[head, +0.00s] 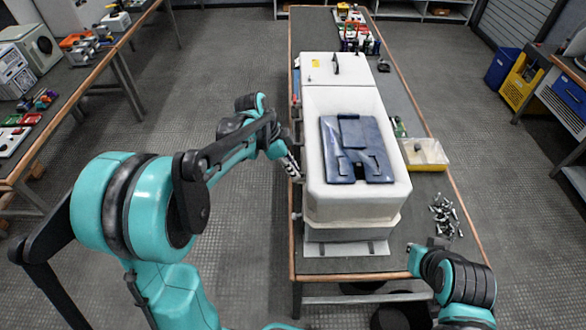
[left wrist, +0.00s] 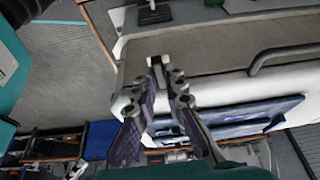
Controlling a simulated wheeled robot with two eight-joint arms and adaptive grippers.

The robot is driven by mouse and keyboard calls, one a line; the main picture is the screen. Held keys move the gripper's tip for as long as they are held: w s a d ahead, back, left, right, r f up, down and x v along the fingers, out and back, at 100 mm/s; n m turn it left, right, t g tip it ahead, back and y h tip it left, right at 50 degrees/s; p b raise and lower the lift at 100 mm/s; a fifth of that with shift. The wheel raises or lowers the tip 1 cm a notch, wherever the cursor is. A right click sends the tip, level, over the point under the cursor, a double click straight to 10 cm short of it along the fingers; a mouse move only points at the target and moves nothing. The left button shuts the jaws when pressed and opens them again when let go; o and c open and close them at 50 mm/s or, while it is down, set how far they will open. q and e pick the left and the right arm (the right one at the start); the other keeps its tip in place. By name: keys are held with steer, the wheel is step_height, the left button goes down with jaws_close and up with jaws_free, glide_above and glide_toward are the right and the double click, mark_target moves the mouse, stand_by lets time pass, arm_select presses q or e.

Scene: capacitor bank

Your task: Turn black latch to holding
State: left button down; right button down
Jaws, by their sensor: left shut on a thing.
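The white box (head: 355,215) stands on the long table with a blue panel (head: 357,150) on its top. My left gripper (head: 296,172) is at the box's left side. In the left wrist view my left gripper (left wrist: 166,74) is shut at the white box's edge (left wrist: 132,74). The fingers cover what is between them, most likely the black latch; its shape and turn position cannot be made out.
A grey bar handle (left wrist: 285,56) runs along the box in the left wrist view. The floor left of the table is open.

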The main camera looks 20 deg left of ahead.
arm_select(q)
steer(key=c, duration=1.9)
jaws_free()
steer(key=shift+o, duration=0.2)
steer(key=v, duration=1.2)
steer(key=s+d+f+n+t+y+b, duration=0.1)
steer(key=s+f+n+t+y+b, duration=0.1)
steer(key=s+f+n, duration=0.4)
steer(key=s+d+f+n+t+y+b, duration=0.1)
steer(key=s+f+n+t+y+b, duration=0.1)
steer(key=s+f+n, duration=0.4)
steer(key=s+n+t+b, duration=0.1)
steer(key=s+n, duration=0.1)
steer(key=s, duration=0.3)
steer(key=shift+s+t, duration=0.2)
steer(key=shift+t, duration=0.1)
